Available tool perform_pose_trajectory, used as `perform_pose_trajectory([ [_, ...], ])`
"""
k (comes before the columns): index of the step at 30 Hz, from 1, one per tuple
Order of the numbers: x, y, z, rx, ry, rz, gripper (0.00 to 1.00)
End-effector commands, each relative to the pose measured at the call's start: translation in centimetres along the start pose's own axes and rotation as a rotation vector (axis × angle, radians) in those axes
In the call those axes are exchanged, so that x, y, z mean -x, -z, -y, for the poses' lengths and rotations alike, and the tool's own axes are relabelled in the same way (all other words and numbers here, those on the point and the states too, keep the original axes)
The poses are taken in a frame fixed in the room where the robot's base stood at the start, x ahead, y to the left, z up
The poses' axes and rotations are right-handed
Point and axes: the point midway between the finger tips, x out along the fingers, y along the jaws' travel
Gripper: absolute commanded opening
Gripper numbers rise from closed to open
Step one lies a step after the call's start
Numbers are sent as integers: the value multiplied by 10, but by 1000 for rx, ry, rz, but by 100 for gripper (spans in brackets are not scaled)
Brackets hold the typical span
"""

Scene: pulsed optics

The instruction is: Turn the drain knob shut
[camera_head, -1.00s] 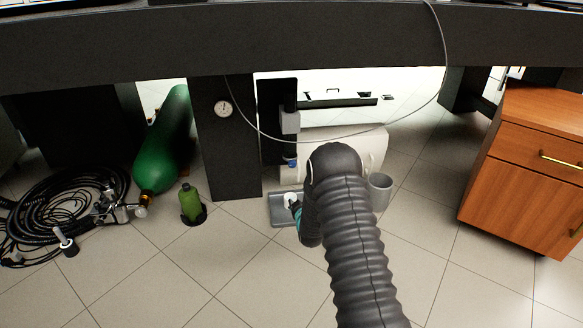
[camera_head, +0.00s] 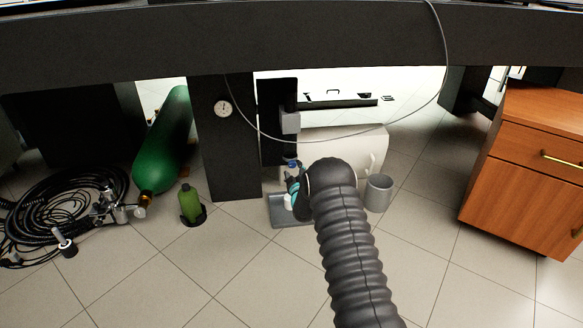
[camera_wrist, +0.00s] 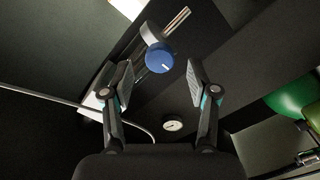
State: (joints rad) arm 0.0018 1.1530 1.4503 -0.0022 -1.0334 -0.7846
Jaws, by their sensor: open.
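The drain knob is a blue round knob with a white line on its face. It shows in the wrist view (camera_wrist: 159,58) on a grey fitting, and small in the head view (camera_head: 292,164) below a grey block on the dark upright. In the wrist view my gripper (camera_wrist: 160,78) is open, with one finger pad to each side of the knob in the picture. I cannot tell whether the knob lies between the pads or beyond them. In the head view my gripper (camera_head: 293,184) is just below the knob, partly hidden by my wrist.
A grey tray (camera_head: 283,219) lies on the floor below. A grey bin (camera_head: 378,194) stands right of my arm. A thin cable (camera_head: 330,138) hangs across the front. A dark post with a gauge (camera_head: 222,108), a green bottle (camera_head: 190,204) and a green cylinder (camera_head: 165,150) are left.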

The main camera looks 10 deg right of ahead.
Motion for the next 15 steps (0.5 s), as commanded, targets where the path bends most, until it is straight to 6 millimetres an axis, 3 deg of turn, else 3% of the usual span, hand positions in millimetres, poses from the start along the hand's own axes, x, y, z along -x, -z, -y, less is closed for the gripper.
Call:
perform_pose_trajectory([
  [6,-26,-1,0,0,-1,0,59],
  [15,-36,0,0,0,1,1,59],
])
